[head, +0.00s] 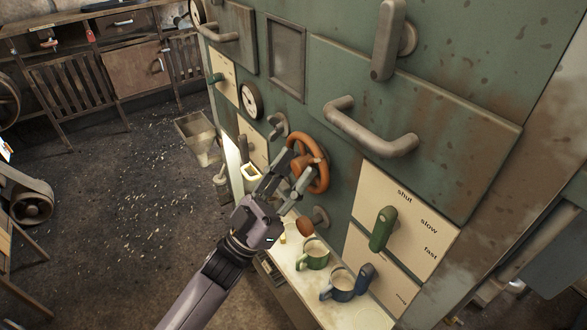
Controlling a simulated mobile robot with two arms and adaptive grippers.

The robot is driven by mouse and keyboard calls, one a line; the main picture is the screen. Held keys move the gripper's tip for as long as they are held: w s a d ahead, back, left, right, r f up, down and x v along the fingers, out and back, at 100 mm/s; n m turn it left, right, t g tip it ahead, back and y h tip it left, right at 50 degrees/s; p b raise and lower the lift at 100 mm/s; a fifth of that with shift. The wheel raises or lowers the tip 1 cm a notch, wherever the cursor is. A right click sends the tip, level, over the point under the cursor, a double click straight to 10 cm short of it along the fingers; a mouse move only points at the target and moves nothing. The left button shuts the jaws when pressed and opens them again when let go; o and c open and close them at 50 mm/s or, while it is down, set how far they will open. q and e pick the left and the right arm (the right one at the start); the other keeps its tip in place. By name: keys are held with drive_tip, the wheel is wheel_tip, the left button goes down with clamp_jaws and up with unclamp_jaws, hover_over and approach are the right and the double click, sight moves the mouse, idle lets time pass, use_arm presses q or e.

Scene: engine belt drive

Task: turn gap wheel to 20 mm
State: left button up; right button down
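An orange-brown hand wheel (318,172) stands out from the green machine front, in the middle of the head view. My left gripper (293,172) reaches up to it from below left. Its two fingers are apart and overlap the wheel's left side near the hub. I cannot tell whether they press on the wheel. A round dial with a pale face (251,100) sits on the panel up and left of the wheel. Its reading is too small to make out. No label for the wheel is legible. My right gripper is not in view.
A green lever (383,229) sits on a plate marked shut, slow, fast. A large grey handle (370,130) juts out above it. A green mug (313,255) and a blue mug (340,284) stand on the ledge below. Open floor lies left.

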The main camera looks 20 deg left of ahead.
use_arm(q)
drive_tip(key=shift+c, duration=0.3)
clamp_jaws()
drive_tip(key=shift+m, duration=0.3)
drive_tip(key=shift+f+m+g+h+b, duration=0.1)
drive_tip(key=shift+m+g+h+b, duration=0.4)
drive_tip(key=shift+m+g+h, duration=0.5)
drive_tip(key=m+g+h+b, duration=0.1)
drive_tip(key=m+g, duration=0.1)
drive_tip(key=m, duration=0.1)
drive_tip(key=m+g+h+b, duration=0.1)
drive_tip(key=m+g+h, duration=0.1)
drive_tip(key=m+g, duration=0.1)
drive_tip(key=shift+w+a+m, duration=0.1)
drive_tip(key=shift+a+m, duration=0.05)
drive_tip(key=shift+m, duration=0.35)
drive_tip(key=m+g, duration=0.2)
drive_tip(key=m+g+h+b, duration=0.1)
drive_tip(key=m+g, duration=0.1)
drive_tip(key=m, duration=0.1)
drive_tip(key=shift+g+h, duration=0.3)
drive_tip(key=shift+g, duration=0.1)
drive_tip(key=shift+w+a+m+g+b, duration=0.1)
drive_tip(key=shift+m+g+b, duration=0.2)
drive_tip(key=shift+m+g, duration=0.95)
drive_tip(key=shift+r+m, duration=0.2)
drive_tip(key=shift+m, duration=0.25)
